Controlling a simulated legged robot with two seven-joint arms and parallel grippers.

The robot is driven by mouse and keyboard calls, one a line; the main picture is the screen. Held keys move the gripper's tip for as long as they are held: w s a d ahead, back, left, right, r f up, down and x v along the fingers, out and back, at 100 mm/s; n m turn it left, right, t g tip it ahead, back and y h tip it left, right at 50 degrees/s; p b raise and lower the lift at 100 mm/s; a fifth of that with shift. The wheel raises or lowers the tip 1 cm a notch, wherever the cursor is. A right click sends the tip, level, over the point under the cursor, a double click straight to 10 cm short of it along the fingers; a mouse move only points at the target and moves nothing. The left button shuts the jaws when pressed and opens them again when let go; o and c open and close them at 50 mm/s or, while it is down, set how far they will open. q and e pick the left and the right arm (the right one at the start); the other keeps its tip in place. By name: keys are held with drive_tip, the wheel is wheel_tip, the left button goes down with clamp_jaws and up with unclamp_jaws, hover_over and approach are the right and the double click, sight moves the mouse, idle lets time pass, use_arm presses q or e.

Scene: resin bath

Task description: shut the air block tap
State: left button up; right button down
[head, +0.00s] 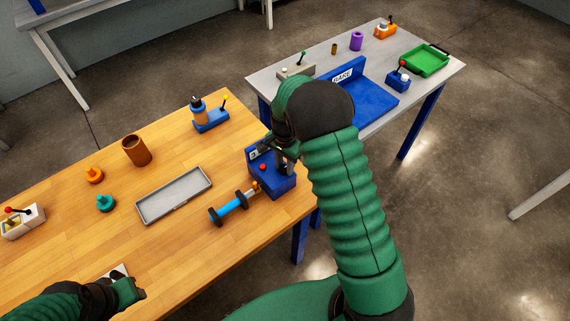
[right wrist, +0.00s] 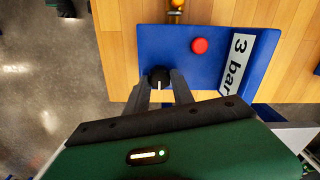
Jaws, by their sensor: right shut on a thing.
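The air block (head: 279,184) is a blue block with a red button, near the right edge of the wooden table. In the right wrist view the air block (right wrist: 215,77) carries a "3 bar" label and a black tap knob (right wrist: 159,74) with a white mark pointing toward my gripper. My right gripper (right wrist: 166,88) is shut on the knob, a finger on each side. In the head view my right gripper (head: 286,160) is at the block's back and the knob is hidden. My left gripper (head: 138,292) is low at the left, its fingers unclear.
A blue-handled dumbbell-shaped piece (head: 234,207) lies in front of the block. A grey tray (head: 174,194), brown cup (head: 137,150), orange (head: 94,175) and teal (head: 105,203) knobs stand to the left. A grey table (head: 440,77) stands behind at the right.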

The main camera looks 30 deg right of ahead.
sight(284, 167)
drive_tip(key=c, duration=1.4)
unclamp_jaws()
drive_tip(key=shift+s+a+f, duration=0.2)
drive_tip(key=shift+s, duration=0.05)
drive_tip(key=o, duration=0.3)
drive_tip(key=shift+w+r, duration=0.1)
drive_tip(key=shift+w, duration=0.05)
drive_tip(key=shift+w+r, duration=0.1)
wheel_tip(284, 167, up, 17)
drive_tip(key=shift+f+b, duration=0.2)
drive_tip(key=shift+b, duration=0.25)
drive_tip(key=s+a+f+n+t, duration=0.1)
drive_tip(key=s+a+f+n, duration=0.2)
drive_tip(key=s+a+n, duration=0.1)
drive_tip(key=s+a+f+n, duration=0.3)
drive_tip(key=s+a+n, duration=0.1)
drive_tip(key=s+n, duration=0.1)
drive_tip(key=s+a+f+n+t, duration=0.1)
drive_tip(key=s+a+f+n, duration=0.2)
drive_tip(key=s+n, duration=0.2)
drive_tip(key=shift+s+a+t, duration=0.15)
drive_tip(key=shift+s+a, duration=0.05)
drive_tip(key=shift+s, duration=0.3)
drive_tip(key=shift+s+a+t, duration=0.15)
drive_tip(key=shift+s+a, duration=0.05)
drive_tip(key=shift+s, duration=0.3)
